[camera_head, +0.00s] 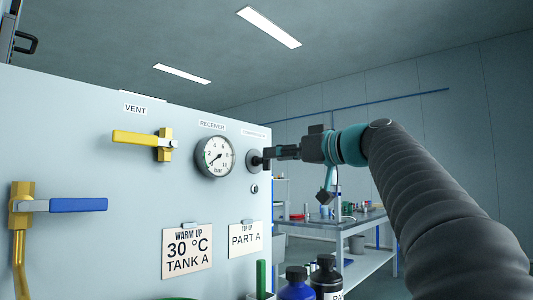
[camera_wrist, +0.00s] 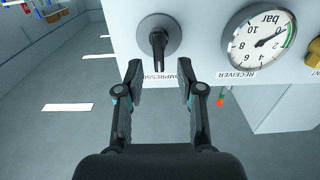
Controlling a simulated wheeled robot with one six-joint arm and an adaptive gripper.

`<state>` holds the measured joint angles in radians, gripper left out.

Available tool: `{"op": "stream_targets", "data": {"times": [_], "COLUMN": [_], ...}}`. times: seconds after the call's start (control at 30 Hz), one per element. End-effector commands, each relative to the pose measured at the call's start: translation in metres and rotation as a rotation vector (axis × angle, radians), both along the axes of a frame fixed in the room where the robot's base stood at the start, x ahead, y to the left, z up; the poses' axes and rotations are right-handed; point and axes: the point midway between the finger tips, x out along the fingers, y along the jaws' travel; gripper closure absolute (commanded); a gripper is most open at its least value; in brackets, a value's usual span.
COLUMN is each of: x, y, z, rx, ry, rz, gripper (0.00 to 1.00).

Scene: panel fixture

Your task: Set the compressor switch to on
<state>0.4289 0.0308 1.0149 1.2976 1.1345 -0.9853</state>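The compressor switch (camera_wrist: 158,36) is a round grey disc with a dark lever handle, on the panel at the top of the wrist view. In that upside-down view the handle runs from the disc's middle toward my gripper (camera_wrist: 160,72). In the head view the switch (camera_head: 254,161) sits right of the receiver gauge, partly behind my gripper (camera_head: 272,153). My gripper is open, its two fingers apart on either side of the handle's line. The handle's end is near the fingertips; I cannot tell whether it is between them. The label at the switch is partly hidden by a finger.
The receiver gauge (camera_head: 215,157) is close left of the switch. A yellow vent lever (camera_head: 140,138) and a blue-handled valve (camera_head: 70,205) stick out of the panel farther left. Dark bottles (camera_head: 326,276) stand below.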

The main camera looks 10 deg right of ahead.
Motion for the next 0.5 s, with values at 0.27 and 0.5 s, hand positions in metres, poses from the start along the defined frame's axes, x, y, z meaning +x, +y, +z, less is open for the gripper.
{"op": "stream_targets", "data": {"times": [0.27,0.5], "x": [0.028,0.032], "y": [0.019,0.022], "z": [0.000,0.000], "rx": [0.000,0.000], "ry": [0.001,0.000], "rz": [-0.002,-0.003], "gripper": [0.62,0.62]}}
